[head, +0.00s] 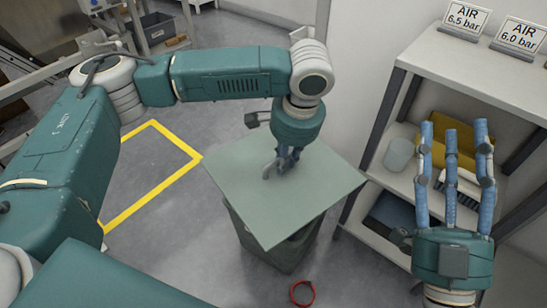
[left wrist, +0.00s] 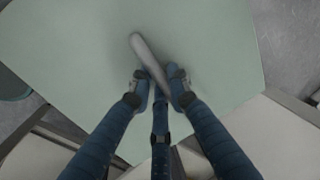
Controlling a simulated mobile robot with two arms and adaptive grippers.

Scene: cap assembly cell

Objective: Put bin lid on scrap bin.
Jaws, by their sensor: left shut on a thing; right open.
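The bin lid (head: 262,212) is a flat, pale green square plate with a grey handle (left wrist: 148,62) on top. In the head view it lies over the dark scrap bin (head: 285,250), turned so that its corners overhang the bin. Whether it rests on the rim or is held just above it, I cannot tell. My left gripper (head: 284,164) points down at the middle of the lid and is shut on the handle; its blue fingers close around it in the left wrist view (left wrist: 160,92). My right gripper (head: 452,135) is open and empty, in front of the shelf at the right.
A white shelf unit (head: 480,85) stands at the right, holding a yellow item (head: 445,140), a pale cylinder (head: 398,154) and two air-pressure signs (head: 465,22). A red ring (head: 302,292) lies on the floor before the bin. A yellow floor line (head: 150,200) runs at left.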

